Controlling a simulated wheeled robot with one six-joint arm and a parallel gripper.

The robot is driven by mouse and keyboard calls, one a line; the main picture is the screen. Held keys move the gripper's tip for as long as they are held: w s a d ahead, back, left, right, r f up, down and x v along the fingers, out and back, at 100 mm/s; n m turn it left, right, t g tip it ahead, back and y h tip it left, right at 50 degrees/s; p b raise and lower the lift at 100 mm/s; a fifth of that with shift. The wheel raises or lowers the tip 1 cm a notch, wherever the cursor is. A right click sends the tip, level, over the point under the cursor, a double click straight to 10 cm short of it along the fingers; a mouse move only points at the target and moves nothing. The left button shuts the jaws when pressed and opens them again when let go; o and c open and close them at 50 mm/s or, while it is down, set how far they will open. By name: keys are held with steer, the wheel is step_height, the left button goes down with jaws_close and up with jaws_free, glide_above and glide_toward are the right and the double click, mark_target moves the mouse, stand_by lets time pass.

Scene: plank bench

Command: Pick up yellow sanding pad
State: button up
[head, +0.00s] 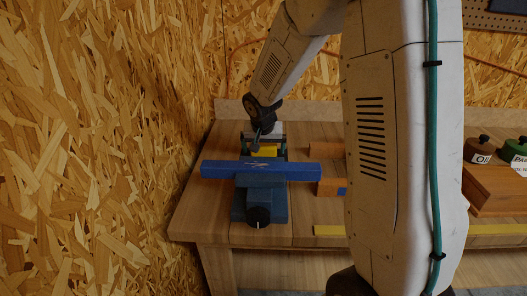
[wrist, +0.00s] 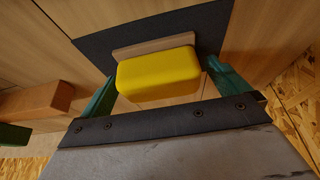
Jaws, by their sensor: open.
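The yellow sanding pad (wrist: 158,76) is a rounded block in the wrist view, with a thin brown strip (wrist: 152,47) along its far side, over a dark flat patch (wrist: 98,46). In the head view a bit of the yellow pad (head: 268,151) shows behind the blue bar. My gripper (wrist: 163,72) is open, its green fingers on the left and right of the pad.
A blue bar (head: 218,169) lies across a blue vice (head: 264,190) in front of my gripper. Orange-brown blocks (head: 328,150) lie to the right, also in the wrist view (wrist: 38,99). A wooden box (head: 490,190) with lidded jars stands far right. The chipboard wall (head: 100,140) is at left.

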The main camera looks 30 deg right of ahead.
steer(key=shift+f, duration=0.1)
steer(key=c, duration=1)
steer(key=shift+o, duration=0.2)
step_height(320, 180, up, 10)
steer(key=shift+r, duration=0.1)
